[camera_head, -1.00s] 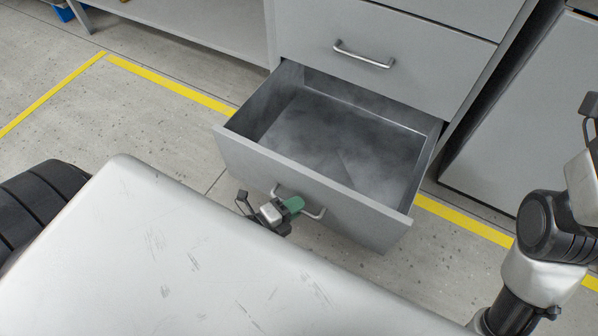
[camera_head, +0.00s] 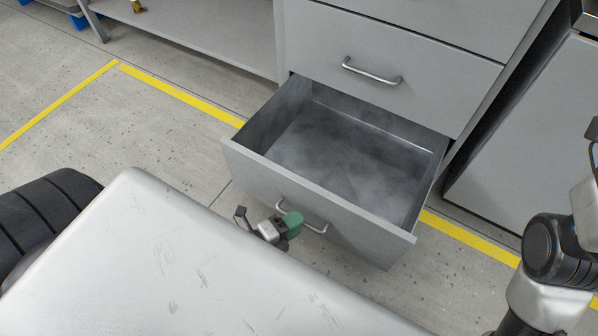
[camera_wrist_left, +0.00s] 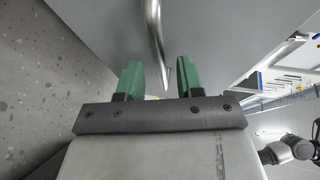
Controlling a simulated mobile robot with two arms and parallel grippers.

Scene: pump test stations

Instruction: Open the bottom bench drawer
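The bottom bench drawer (camera_head: 318,200) is pulled well out of the grey cabinet in the head view, and its empty inside shows. Its curved metal handle (camera_head: 317,226) is on the drawer front and also shows in the left wrist view (camera_wrist_left: 154,35). My left gripper (camera_head: 289,222) is at the left part of this handle. In the left wrist view its green fingers (camera_wrist_left: 157,80) are apart, with the handle's end in the gap between them and clear space on both sides. My right arm shows at the right edge; its gripper is outside the view.
A closed drawer (camera_head: 400,60) with its own handle (camera_head: 370,72) is above the open one. A bench shelf (camera_head: 200,30) is at the upper left, and a grey cabinet (camera_head: 530,140) stands at the right. Yellow floor tape (camera_head: 180,95) runs along the bench.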

